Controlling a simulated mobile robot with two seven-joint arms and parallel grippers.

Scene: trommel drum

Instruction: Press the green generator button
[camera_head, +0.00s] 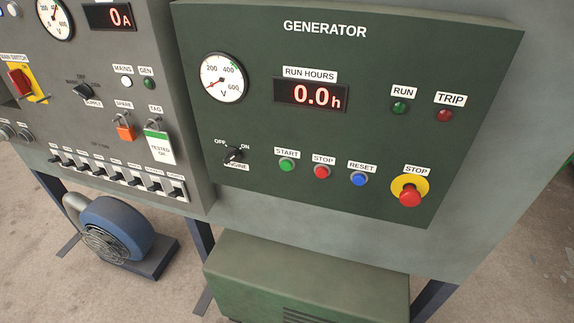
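The green start button (286,165) sits on the dark green generator panel (300,130), under a label reading START. It is the leftmost of three small round buttons in a row. The engine switch (233,155), labelled OFF and ON, is to its left. The red stop button (322,172) and the blue reset button (359,179) are to its right. The run hours display (311,94) above reads 0.0 h. A green RUN lamp (400,107) and a red TRIP lamp (444,115) are at the upper right. Neither gripper is in view.
A red mushroom stop button (410,196) on a yellow disc is at the panel's lower right. A grey switch panel (80,120) with several breakers stands at left. A blue blower (115,228) and a green box (305,280) are below. The space before the panel looks clear.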

